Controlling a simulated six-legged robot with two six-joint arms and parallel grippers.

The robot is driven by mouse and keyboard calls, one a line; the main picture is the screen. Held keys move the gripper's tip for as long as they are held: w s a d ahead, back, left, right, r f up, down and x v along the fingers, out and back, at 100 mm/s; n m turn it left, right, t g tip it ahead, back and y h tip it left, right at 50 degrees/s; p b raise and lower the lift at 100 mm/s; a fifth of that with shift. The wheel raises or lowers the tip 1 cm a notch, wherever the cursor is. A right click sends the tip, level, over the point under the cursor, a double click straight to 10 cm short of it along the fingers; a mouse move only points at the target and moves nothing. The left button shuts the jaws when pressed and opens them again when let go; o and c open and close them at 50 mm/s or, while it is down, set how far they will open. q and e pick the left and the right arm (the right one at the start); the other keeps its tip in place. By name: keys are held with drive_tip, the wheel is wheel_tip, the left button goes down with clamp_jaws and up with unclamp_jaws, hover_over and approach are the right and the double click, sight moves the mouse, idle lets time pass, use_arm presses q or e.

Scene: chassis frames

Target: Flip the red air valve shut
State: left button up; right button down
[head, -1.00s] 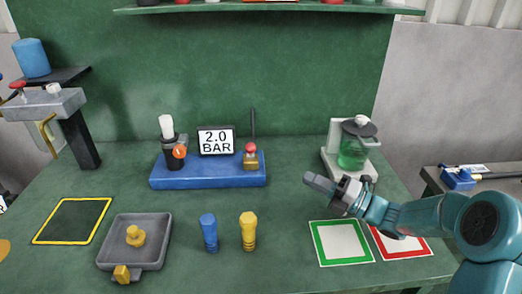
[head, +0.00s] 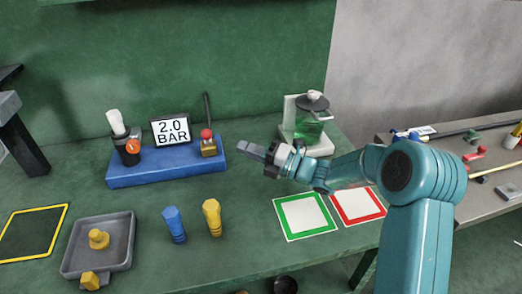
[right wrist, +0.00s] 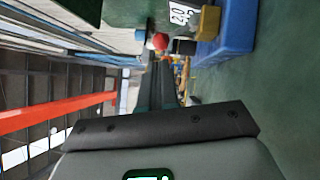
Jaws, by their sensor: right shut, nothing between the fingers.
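The red air valve (head: 207,134) is a red knob on a brass body (head: 209,148), with a dark lever standing up behind it. It sits at the right end of the blue base (head: 165,168). The display (head: 171,131) beside it reads 2.0 BAR. My right gripper (head: 247,151) is shut and empty, pointing left, a short way right of the valve. In the right wrist view the red knob (right wrist: 160,41) and brass body (right wrist: 208,22) show beyond the fingers (right wrist: 162,85), apart from them. My left gripper is not in view.
A green jar (head: 310,126) on a pale stand is behind my right arm. Blue (head: 174,224) and yellow (head: 212,217) pegs stand in front of the base. A grey tray (head: 128,246) is at front left. Green-edged (head: 305,214) and red-edged (head: 357,204) pads lie below my arm.

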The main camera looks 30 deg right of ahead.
sight(207, 136)
drive_tip(key=p+x, duration=0.1)
drive_tip(key=x, duration=0.6)
drive_tip(key=shift+w+a, duration=0.1)
drive_tip(key=shift+a, duration=0.05)
drive_tip(key=shift+r, duration=0.1)
